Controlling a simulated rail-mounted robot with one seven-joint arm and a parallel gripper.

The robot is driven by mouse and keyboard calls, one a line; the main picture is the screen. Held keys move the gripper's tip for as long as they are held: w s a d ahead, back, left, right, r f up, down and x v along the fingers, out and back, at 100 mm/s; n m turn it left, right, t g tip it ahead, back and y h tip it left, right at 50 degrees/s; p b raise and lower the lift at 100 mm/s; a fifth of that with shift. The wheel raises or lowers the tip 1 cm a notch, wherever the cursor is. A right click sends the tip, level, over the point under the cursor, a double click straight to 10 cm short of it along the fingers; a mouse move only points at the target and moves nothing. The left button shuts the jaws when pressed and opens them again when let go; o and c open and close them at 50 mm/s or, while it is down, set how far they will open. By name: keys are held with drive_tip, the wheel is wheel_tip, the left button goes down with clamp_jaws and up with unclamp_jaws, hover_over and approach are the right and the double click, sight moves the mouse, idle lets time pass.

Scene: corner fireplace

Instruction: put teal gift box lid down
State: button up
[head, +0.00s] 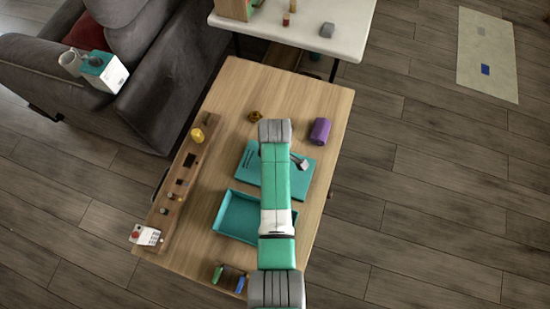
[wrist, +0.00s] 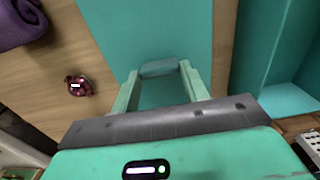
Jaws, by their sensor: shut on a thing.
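The teal gift box lid (head: 300,182) is a flat panel over the middle of the wooden table, seen partly behind my arm in the head view. In the wrist view the lid (wrist: 150,25) fills the upper middle. My gripper (wrist: 158,70) is shut on the lid, with a finger on each side of a small grey-teal part. The open teal box (head: 225,214) lies on the table just nearer than the lid, and its wall also shows at right in the wrist view (wrist: 262,45). I cannot tell whether the lid touches the table.
A wooden rack (head: 178,185) with small items runs along the table's left edge. Bare wood (head: 285,90) lies at the far end.

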drive_tip(key=o, duration=1)
wheel_tip(320, 180, up, 12)
drive_tip(key=p, duration=0.3)
drive_tip(key=shift+r, duration=0.1)
